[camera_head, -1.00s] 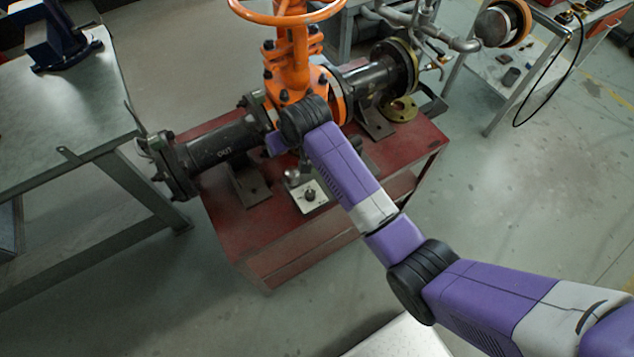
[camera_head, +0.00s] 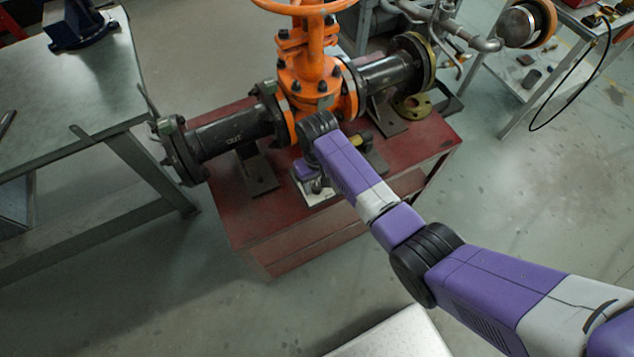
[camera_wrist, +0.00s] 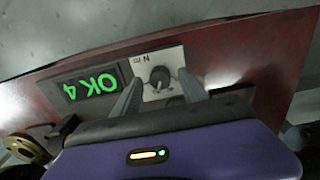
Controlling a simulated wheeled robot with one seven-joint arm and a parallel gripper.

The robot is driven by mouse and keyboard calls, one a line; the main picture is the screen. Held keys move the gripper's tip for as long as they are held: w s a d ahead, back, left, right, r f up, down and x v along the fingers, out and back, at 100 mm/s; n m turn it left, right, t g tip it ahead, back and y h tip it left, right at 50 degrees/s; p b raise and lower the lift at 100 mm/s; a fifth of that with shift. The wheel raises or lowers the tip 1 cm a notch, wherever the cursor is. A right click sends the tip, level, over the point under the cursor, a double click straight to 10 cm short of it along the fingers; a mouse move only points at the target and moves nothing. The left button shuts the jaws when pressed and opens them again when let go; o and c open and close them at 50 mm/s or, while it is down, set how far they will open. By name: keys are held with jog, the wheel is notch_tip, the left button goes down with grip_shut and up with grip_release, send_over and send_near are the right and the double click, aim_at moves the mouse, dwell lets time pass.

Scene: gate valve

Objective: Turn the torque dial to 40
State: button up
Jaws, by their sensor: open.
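The torque dial (camera_wrist: 159,77) is a dark round knob with a light pointer mark on a pale plate (camera_wrist: 154,62) lettered "N m". My gripper (camera_wrist: 160,80) is open, with one finger on each side of the dial in the wrist view; I cannot tell whether either finger touches it. Beside the plate, a dark display (camera_wrist: 91,85) shows green characters that look like "OK 4". In the head view, the pale plate (camera_head: 320,198) lies on the red stand (camera_head: 240,215), partly hidden by my purple gripper (camera_head: 304,171). The dial's scale is too small to read.
The orange gate valve (camera_head: 310,72) and dark flanged pipes (camera_head: 232,133) stand just behind my arm on the red stand. A grey workbench (camera_head: 85,85) is at left, another table (camera_head: 525,90) at right. The floor in front is clear.

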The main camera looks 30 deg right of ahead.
jog(key=shift+f, duration=0.25)
grip_shut()
jog(key=shift+n, duration=0.4)
jog(key=n+p, duration=0.1)
jog(key=n, duration=0.2)
jog(key=shift+r, duration=0.1)
jog(key=shift+n+p, duration=0.6)
jog(key=shift+n, duration=1.9)
